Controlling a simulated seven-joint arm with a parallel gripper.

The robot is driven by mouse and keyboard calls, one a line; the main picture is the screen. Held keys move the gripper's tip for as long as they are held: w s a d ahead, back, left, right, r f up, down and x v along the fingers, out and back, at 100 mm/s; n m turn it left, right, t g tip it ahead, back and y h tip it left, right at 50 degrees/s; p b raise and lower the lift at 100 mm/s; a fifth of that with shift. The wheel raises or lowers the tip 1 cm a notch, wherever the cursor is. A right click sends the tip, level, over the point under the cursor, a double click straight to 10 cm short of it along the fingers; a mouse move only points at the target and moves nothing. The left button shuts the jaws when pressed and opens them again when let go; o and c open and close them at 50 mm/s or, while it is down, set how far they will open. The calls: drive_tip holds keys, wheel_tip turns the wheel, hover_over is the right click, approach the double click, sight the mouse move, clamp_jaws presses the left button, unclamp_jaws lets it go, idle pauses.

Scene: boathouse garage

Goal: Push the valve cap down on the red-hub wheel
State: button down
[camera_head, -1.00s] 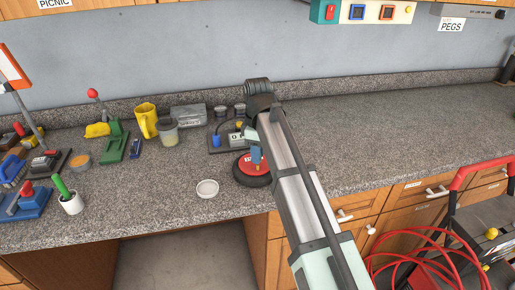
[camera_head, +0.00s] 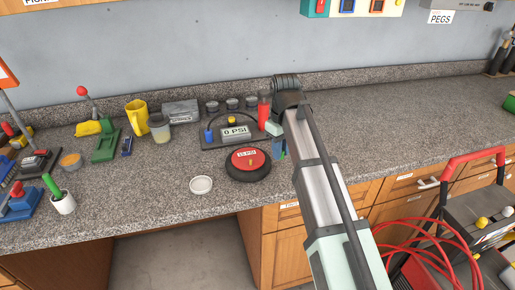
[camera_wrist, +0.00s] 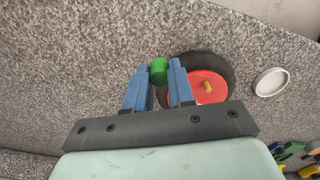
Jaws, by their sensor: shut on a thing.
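The red-hub wheel, a black tyre around a red disc (camera_head: 262,158), lies flat on the counter in the head view. A small brass valve stem (camera_wrist: 208,87) stands up from the hub in the wrist view, with no cap on it. My gripper (camera_head: 280,150) is just right of the wheel. In the wrist view its two blue fingers (camera_wrist: 160,85) are shut on a small green cap (camera_wrist: 159,70), held at their tips beside the tyre. The arm partly hides the gripper in the head view.
A board with a 0 PSI gauge (camera_head: 236,132) stands behind the wheel, with a red cylinder (camera_head: 264,110) near the arm. A white round dish (camera_head: 201,184) lies left of the wheel. The counter right of the arm is mostly clear.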

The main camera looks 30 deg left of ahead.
drive_tip(key=w+d+m, duration=0.3)
drive_tip(key=w+d, duration=0.1)
drive_tip(key=d, duration=0.7)
drive_tip(key=w+d+m, duration=0.2)
drive_tip(key=w+d, duration=0.1)
drive_tip(key=d, duration=0.8)
drive_tip(key=w+d+m, duration=0.3)
drive_tip(key=w+d, duration=0.1)
drive_tip(key=d, duration=0.7)
drive_tip(key=s+a+n, duration=0.4)
drive_tip(key=s+a, duration=0.1)
drive_tip(key=a, duration=0.8)
drive_tip(key=s+a+n, duration=0.4)
drive_tip(key=s+a, duration=0.1)
drive_tip(key=a, duration=0.9)
drive_tip(key=s+a+n, duration=0.4)
drive_tip(key=a, duration=0.9)
drive_tip(key=shift+s+a+f, duration=0.15)
drive_tip(key=shift+s+f, duration=0.15)
drive_tip(key=shift+s, duration=0.1)
drive_tip(key=shift+s+a+n, duration=0.1)
drive_tip(key=shift+a+n, duration=0.4)
drive_tip(key=shift+n, duration=0.5)
drive_tip(key=shift+a+n, duration=0.1)
drive_tip(key=shift+n, duration=0.5)
drive_tip(key=shift+f, duration=0.1)
drive_tip(key=shift+f, duration=1.2)
